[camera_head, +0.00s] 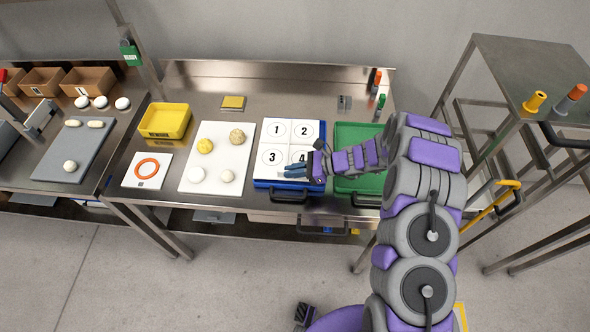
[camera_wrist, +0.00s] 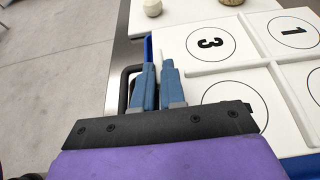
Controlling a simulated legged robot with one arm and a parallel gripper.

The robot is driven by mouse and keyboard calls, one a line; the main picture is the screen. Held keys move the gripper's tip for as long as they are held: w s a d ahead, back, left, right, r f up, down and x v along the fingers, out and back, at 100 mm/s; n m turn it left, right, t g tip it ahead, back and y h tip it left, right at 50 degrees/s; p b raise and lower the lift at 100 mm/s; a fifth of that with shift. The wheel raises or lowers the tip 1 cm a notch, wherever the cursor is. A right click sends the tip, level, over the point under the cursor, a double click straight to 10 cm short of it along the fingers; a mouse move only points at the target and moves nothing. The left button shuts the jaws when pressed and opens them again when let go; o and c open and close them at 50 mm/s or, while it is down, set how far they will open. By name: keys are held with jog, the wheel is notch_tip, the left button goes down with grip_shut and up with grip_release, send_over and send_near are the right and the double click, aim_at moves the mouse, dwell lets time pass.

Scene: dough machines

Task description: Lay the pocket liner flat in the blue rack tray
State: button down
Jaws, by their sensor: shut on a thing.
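The pocket liner (camera_head: 291,142) is a white panel with four square pockets, ringed and numbered 1 to 4. It lies over the blue rack tray (camera_head: 263,184), whose blue front edge and black handle show below it. I cannot tell whether it is fully seated. My gripper (camera_head: 290,170) is at the tray's front, by pocket 4. In the wrist view my gripper (camera_wrist: 158,70) has its blue fingers close together at the liner (camera_wrist: 185,38), with a white strip between the tips. It is shut on the liner's front edge.
A green tray (camera_head: 357,133) stands right of the blue tray, partly behind my arm. A white board (camera_head: 217,150) with several dough balls lies to the left. A yellow bin (camera_head: 166,119) and an orange ring (camera_head: 147,168) are further left. A steel stand (camera_head: 540,65) is at right.

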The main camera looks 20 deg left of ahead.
jog(key=shift+a, duration=0.2)
jog(key=shift+d, duration=0.3)
jog(key=c, duration=1.4)
grip_release()
jog(key=shift+d, duration=0.2)
jog(key=shift+o, duration=1.4)
jog(key=shift+a, duration=0.3)
jog(key=p+v, duration=0.2)
jog(key=v, duration=1.5)
jog(key=shift+d, duration=0.2)
